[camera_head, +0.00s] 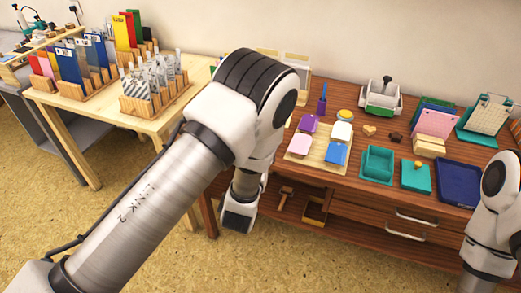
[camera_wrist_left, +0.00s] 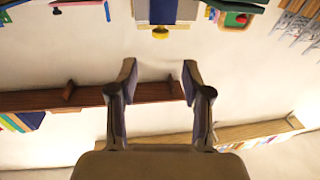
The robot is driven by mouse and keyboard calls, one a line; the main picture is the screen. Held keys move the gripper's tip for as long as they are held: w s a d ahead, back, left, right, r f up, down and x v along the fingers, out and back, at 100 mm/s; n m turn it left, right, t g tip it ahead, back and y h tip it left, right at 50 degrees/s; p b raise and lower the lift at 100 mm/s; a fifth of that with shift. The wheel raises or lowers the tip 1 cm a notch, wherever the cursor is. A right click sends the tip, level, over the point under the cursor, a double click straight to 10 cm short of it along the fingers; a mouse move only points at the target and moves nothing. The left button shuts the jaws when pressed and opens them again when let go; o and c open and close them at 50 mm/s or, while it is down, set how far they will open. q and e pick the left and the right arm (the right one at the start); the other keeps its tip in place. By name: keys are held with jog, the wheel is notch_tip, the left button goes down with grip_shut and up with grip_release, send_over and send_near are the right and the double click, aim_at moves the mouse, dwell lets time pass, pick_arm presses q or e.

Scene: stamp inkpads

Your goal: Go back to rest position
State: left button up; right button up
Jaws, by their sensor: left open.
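My left arm crosses the middle of the head view from the lower left. My left gripper shows in the left wrist view (camera_wrist_left: 158,78), where its two fingers are apart with nothing between them. The pale wall is behind the fingers. In the head view this gripper's fingers cannot be made out. My right arm stands at the right edge of the head view, and its gripper is not in view. Purple (camera_head: 308,123), white (camera_head: 342,131), pink (camera_head: 300,144) and blue (camera_head: 336,154) inkpads sit on a wooden board on the brown desk (camera_head: 395,148).
A teal open box (camera_head: 377,165), a teal block with a yellow top (camera_head: 415,178) and a dark blue tray (camera_head: 459,187) are on the desk. A light wooden table (camera_head: 118,118) with racks of folders and tubes stands at the left. Open floor lies in front.

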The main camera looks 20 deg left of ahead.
pick_arm(q)
jog(key=shift+s, duration=0.35)
jog(key=s+a+f+n+g+p, duration=0.1)
jog(key=s+a+f+g+p, duration=0.3)
jog(key=s+f, duration=0.35)
jog(key=s+a+f+g+p, duration=0.1)
jog(key=s+a+f+g, duration=0.5)
jog(key=s, duration=0.3)
jog(key=s+d+f+g, duration=0.1)
jog(key=s+g, duration=0.1)
jog(key=s, duration=0.3)
jog(key=s+d+f+m+g+h, duration=0.1)
jog(key=s+d+f+g, duration=0.1)
jog(key=s, duration=0.4)
jog(key=s+d+f+g+h, duration=0.1)
jog(key=s+f+g, duration=0.1)
jog(key=s+g, duration=0.2)
jog(key=shift+s+d+m, duration=0.15)
jog(key=shift+s+m, duration=0.25)
jog(key=shift+s, duration=0.85)
